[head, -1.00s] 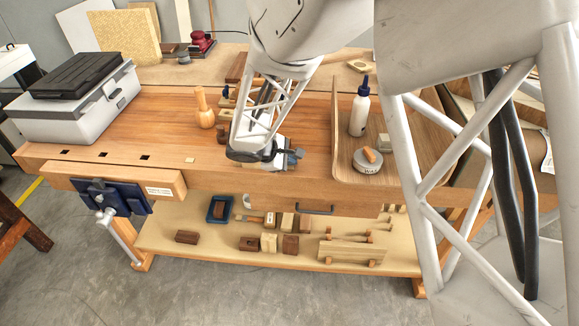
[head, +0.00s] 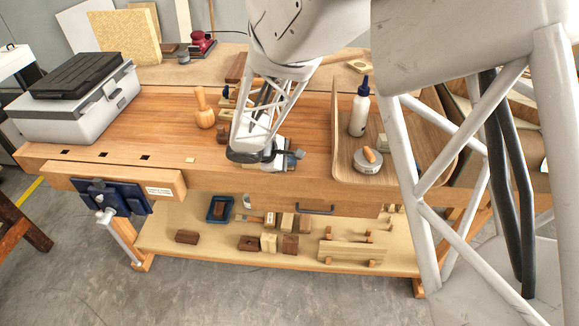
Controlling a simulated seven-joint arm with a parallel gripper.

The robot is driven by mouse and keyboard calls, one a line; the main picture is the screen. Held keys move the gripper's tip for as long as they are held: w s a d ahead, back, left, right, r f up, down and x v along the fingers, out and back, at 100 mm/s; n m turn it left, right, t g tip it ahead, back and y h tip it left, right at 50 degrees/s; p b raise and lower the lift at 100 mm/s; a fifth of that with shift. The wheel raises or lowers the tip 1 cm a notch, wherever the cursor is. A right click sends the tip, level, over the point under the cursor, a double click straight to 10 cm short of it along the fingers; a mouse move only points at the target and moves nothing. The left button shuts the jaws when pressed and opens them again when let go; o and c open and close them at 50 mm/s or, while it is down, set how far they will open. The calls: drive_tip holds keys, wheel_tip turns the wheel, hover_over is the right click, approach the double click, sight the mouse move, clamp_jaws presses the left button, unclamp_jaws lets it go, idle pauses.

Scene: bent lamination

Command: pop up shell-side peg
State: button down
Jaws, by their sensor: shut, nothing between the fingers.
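A small pale square peg top (head: 190,160) shows in the bench top (head: 150,115), in line with several dark square holes along the front edge. It looks about flush. The curved wooden shell (head: 343,150) stands at the right of the bench. My gripper (head: 296,155) is shut and empty, low over the front of the bench between that peg and the shell. The gripper and its wrist hide the bench just under and behind them, so I cannot see a peg nearer the shell or tell whether the fingertips touch the wood.
A wooden mallet (head: 204,112) stands left of my arm. A white glue bottle (head: 359,110) and a round tin (head: 367,161) are in the shell area. A grey toolbox (head: 80,100) is at the left, above a blue vise (head: 115,197). The bench's left middle is clear.

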sight(290, 168)
drive_tip(key=shift+s+d+f, duration=0.15)
drive_tip(key=shift+f, duration=0.3)
drive_tip(key=shift+s+d+f, duration=0.1)
drive_tip(key=shift+f, duration=0.35)
idle(0.4)
drive_tip(key=shift+r, duration=0.7)
drive_tip(key=shift+w+r, duration=0.15)
drive_tip(key=shift+r, duration=0.25)
drive_tip(key=shift+a+r, duration=0.1)
drive_tip(key=shift+r, duration=2.55)
